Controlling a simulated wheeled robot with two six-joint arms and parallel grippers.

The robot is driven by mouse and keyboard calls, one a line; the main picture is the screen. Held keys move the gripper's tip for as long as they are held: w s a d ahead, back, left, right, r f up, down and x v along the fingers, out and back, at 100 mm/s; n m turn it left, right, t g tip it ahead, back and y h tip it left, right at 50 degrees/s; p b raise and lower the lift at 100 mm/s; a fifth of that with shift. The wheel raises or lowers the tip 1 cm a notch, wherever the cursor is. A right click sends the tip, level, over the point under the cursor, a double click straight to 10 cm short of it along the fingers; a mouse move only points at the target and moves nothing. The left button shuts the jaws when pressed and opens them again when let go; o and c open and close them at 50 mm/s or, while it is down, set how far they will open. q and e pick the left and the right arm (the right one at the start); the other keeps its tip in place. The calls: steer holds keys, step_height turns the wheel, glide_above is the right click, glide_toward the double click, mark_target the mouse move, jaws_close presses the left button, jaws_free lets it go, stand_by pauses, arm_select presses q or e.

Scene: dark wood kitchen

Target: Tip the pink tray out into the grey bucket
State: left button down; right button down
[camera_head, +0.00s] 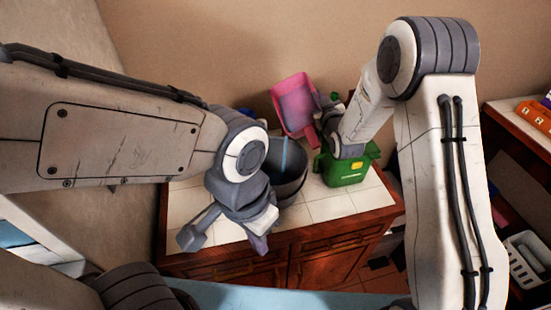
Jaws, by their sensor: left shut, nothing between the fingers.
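The pink tray (293,102) is up behind the grey bucket, steeply tilted, with its inside facing my view. My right gripper (326,112) is at the tray's right side and appears shut on it; my arm partly hides the grip. The dark grey bucket (292,180) stands on the tiled counter below the tray, its left part hidden by my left arm. A light blue streak shows inside it; I cannot tell what it is. My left gripper (260,243) is shut and empty, in front of the bucket near the counter's front edge.
A green bin (345,167) with a yellow mark stands on the counter right of the bucket, under my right forearm. Bare tiles (332,205) lie in front of it. Another counter with an orange thing (535,116) and a white basket (528,257) are at far right.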

steer(key=shift+s+a+r+n+t, duration=0.4)
steer(key=shift+s+a+r, duration=0.25)
steer(key=shift+s+r, duration=0.1)
stand_by(0.7)
steer(key=shift+s+a+r+n+t+b, duration=0.1)
steer(key=shift+s+a+n+t+b, duration=0.4)
steer(key=shift+s+a+n, duration=0.2)
stand_by(0.5)
steer(key=shift+s+a+r+n+t+y, duration=0.5)
steer(key=shift+s+a+r+n, duration=0.3)
steer(key=shift+n, duration=0.3)
stand_by(0.5)
steer(key=shift+s+a+r+n+t, duration=0.3)
steer(key=shift+s+r+n, duration=0.15)
steer(key=shift+r+n, duration=0.05)
